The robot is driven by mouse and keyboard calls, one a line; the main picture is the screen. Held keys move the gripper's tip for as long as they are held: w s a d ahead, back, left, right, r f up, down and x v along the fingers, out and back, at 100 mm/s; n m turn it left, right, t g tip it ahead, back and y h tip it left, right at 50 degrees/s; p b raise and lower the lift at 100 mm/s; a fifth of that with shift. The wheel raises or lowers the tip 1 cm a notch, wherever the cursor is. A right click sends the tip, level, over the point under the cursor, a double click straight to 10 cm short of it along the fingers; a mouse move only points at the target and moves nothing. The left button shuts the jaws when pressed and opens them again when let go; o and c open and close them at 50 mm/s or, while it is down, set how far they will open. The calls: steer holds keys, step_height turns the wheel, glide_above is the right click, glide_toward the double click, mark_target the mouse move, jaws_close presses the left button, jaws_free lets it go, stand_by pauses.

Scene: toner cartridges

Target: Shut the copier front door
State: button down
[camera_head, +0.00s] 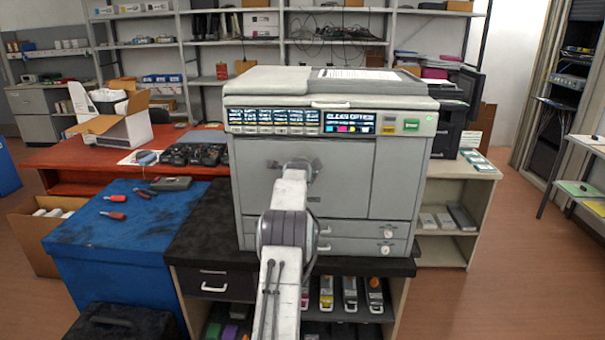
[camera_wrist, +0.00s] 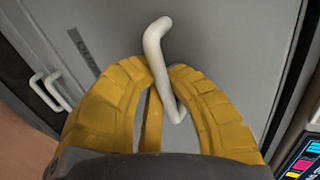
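The grey copier (camera_head: 400,180) stands on a dark counter. Its front door (camera_head: 346,180) is the wide panel below the control strip, and it looks flush or nearly flush with the body; a small gap cannot be ruled out. My arm reaches up to the door and covers part of it, and my gripper (camera_head: 297,166) is small and dark there. In the wrist view, the yellow fingers of my gripper (camera_wrist: 158,72) close around a pale bent handle (camera_wrist: 158,38) on the grey door panel (camera_wrist: 225,45). The handle lies between the fingertips and appears gripped.
Below the door are drawers with handles (camera_head: 388,232). The display (camera_head: 348,122) is above it. Cartridges (camera_head: 326,294) sit on the shelf under the counter. A blue bench (camera_head: 110,240) with screwdrivers stands left. The floor (camera_head: 520,270) at right is clear.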

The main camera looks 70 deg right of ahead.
steer(key=shift+s+d+r, duration=0.1)
steer(key=shift+r, duration=0.5)
steer(key=c, duration=1.5)
jaws_free()
steer(key=shift+s, duration=0.1)
steer(key=shift+o, duration=0.5)
steer(key=shift+a, duration=0.2)
steer(key=shift+a+f, duration=0.1)
steer(key=shift+f, duration=0.15)
steer(key=v, duration=1.1)
steer(key=shift+a, duration=0.4)
